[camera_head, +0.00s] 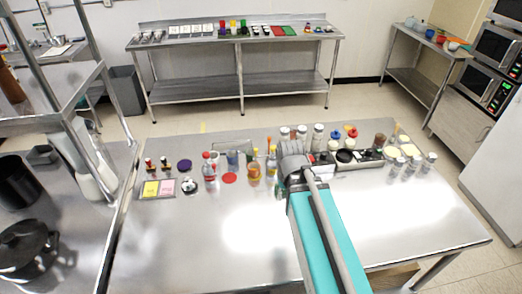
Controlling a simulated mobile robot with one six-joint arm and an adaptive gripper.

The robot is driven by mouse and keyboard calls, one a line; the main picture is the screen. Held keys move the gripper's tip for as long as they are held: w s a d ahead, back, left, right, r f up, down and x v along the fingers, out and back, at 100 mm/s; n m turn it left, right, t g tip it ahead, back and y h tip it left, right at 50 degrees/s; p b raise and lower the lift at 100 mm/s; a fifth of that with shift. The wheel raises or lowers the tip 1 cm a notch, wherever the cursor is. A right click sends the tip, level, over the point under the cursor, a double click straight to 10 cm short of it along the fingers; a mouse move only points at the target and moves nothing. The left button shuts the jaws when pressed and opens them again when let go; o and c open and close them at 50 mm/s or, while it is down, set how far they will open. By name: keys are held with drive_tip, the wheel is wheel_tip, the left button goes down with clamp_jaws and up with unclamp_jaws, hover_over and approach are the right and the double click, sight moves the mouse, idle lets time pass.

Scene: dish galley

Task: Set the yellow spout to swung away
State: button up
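I cannot clearly make out the yellow spout. Another thin yellow piece (268,143) stands among the bottles just left of my arm. I cannot tell whether either is the spout, nor which way a spout points. My arm, with a teal link and a grey joint, reaches from the bottom edge to the back of the table. My gripper is not visible.
Bottles such as a red-capped one (210,172), an amber jar (254,173), several shakers and a dark tray (352,158) crowd the table's back. Its front is clear. A black pot (25,248) stands on the left counter. A back bench (185,42) holds small items.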

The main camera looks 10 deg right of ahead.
drive_tip(key=shift+o, duration=0.7)
drive_tip(key=w+a+r+n+p, duration=0.2)
drive_tip(key=w+r+n+p, duration=0.1)
drive_tip(key=w, duration=0.5)
drive_tip(key=w+a+r+n+p, duration=0.2)
drive_tip(key=w+r+p, duration=0.3)
drive_tip(key=w, duration=0.3)
drive_tip(key=w+a+r+n+p, duration=0.2)
drive_tip(key=w+r+n+p, duration=0.1)
drive_tip(key=w, duration=0.6)
wheel_tip(320, 180, up, 2)
drive_tip(key=shift+a+n+p, duration=0.4)
drive_tip(key=shift+p, duration=0.35)
drive_tip(key=shift+f, duration=0.3)
wheel_tip(320, 180, down, 13)
drive_tip(key=b, duration=1.4)
drive_tip(key=shift+f, duration=0.15)
drive_tip(key=shift+c, duration=0.3)
clamp_jaws()
